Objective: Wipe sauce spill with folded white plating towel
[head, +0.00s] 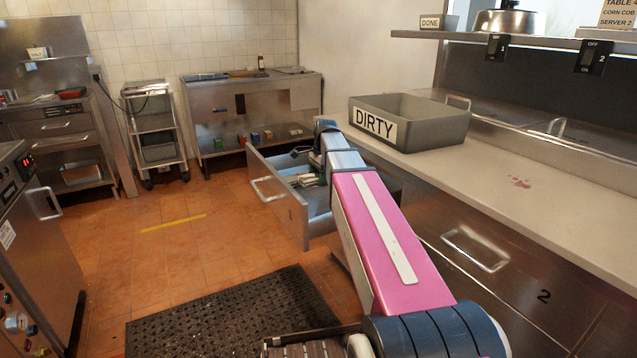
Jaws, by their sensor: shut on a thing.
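The sauce spill (519,182) is a small patch of reddish spots on the pale counter (560,205) at right. My arm reaches forward to the open drawer (280,208) below the counter. My gripper (304,168) is small and partly hidden at the arm's far end, over the drawer. It is shut on a pale folded cloth, which looks like the white towel (309,180), in or just above the drawer. Whether the cloth is clear of the drawer floor cannot be told. The spill lies well to the right of my gripper.
A grey bin marked DIRTY (425,122) stands on the counter between the drawer and the spill. A shelf (560,42) overhangs the counter's back. The counter around the spill is clear. A black mat (232,316) lies on the floor.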

